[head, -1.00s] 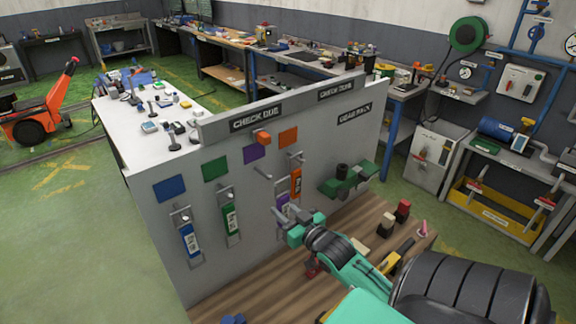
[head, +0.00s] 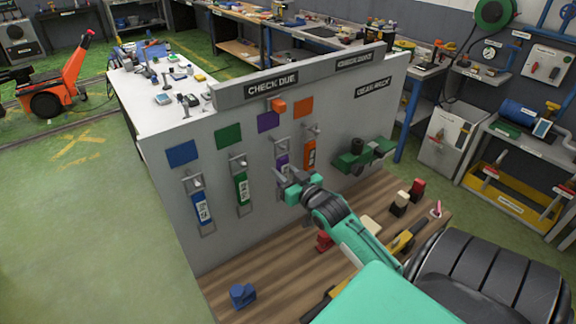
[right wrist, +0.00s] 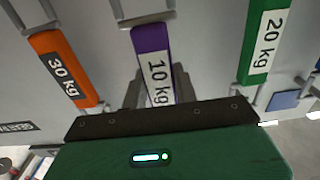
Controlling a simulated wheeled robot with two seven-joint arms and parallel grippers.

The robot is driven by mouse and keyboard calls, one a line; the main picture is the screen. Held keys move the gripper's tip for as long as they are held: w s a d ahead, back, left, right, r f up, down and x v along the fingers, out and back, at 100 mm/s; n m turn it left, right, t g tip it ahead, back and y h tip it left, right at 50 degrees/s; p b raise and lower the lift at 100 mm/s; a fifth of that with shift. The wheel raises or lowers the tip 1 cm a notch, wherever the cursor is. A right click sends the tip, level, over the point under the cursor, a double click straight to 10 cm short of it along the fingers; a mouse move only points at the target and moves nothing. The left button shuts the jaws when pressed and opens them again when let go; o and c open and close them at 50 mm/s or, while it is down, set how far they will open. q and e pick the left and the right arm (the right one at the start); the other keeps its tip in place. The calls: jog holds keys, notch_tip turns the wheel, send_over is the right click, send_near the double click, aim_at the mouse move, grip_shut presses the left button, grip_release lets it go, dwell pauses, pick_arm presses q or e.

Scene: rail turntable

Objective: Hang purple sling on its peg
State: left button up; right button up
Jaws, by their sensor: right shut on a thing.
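The purple sling (head: 282,163), labelled 10 kg, is upright at the grey panel (head: 345,120), below the purple square (head: 268,122). It also shows in the right wrist view (right wrist: 152,50), with a grey metal fitting at one end. My right gripper (head: 284,177) is shut on it, one finger on each side. The gripper and the sling hide its peg, and I cannot tell whether the sling's fitting is around that peg. My left gripper is not in view.
The orange sling (head: 309,154) hangs close to the right, the green sling (head: 241,188) and blue sling (head: 202,208) to the left. A green fixture (head: 360,157) juts from the panel at right. Below, a wooden surface (head: 285,262) holds a blue block (head: 242,295) and several other pieces.

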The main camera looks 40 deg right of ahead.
jog(key=shift+w+d, duration=0.1)
jog(key=shift+w, duration=0.5)
jog(key=shift+w+f, duration=0.35)
jog(key=shift+w, duration=0.1)
jog(key=shift+w+f, duration=0.1)
jog(key=shift+f, duration=0.05)
jog(key=o, duration=1)
jog(key=shift+o, duration=0.2)
jog(key=shift+f, duration=0.1)
